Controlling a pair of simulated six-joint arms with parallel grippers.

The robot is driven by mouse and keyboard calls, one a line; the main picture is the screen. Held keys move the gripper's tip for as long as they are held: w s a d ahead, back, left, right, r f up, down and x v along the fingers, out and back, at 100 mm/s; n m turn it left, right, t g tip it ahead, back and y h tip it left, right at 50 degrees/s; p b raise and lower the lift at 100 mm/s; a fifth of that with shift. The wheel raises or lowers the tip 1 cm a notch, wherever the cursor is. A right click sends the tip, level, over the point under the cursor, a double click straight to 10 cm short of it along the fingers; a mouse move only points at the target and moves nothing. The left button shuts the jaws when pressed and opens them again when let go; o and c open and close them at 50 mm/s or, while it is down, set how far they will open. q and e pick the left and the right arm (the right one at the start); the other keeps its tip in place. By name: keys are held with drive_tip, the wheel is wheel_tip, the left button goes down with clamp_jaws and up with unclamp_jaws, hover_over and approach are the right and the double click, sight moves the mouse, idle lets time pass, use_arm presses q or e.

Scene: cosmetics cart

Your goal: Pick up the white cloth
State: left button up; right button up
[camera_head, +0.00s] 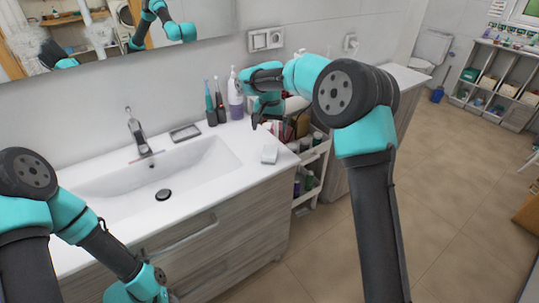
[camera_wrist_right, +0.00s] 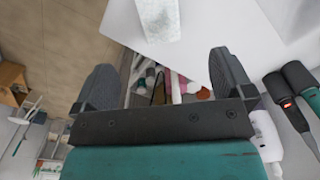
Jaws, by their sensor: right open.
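The white cloth (camera_head: 269,154) looks like a small, pale folded block. It lies on the right front corner of the white sink counter, and its near part shows at the top of the right wrist view (camera_wrist_right: 158,20). My right gripper (camera_head: 262,114) is above the counter's right end, behind and above the cloth. In the right wrist view the right gripper (camera_wrist_right: 162,62) has its two dark fingers wide apart with nothing between them; the cloth is beyond the fingertips. My left arm is at the lower left, and its fingers are not visible.
A white cart (camera_head: 310,160) with bottles stands against the counter's right side. Toothbrushes (camera_head: 214,102) and a pump bottle (camera_head: 235,98) stand at the back of the counter. A soap dish (camera_head: 185,132) and faucet (camera_head: 139,135) are by the basin. The counter around the cloth is clear.

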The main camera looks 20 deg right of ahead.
drive_tip(key=shift+r, duration=0.1)
wheel_tip(320, 180, up, 5)
drive_tip(key=n, duration=1.8)
hover_over(270, 150)
drive_tip(key=shift+a, duration=0.1)
wheel_tip(270, 150, down, 12)
drive_tip(key=shift+s+f, duration=0.1)
drive_tip(key=shift+f, duration=0.05)
drive_tip(key=shift+f, duration=2.6)
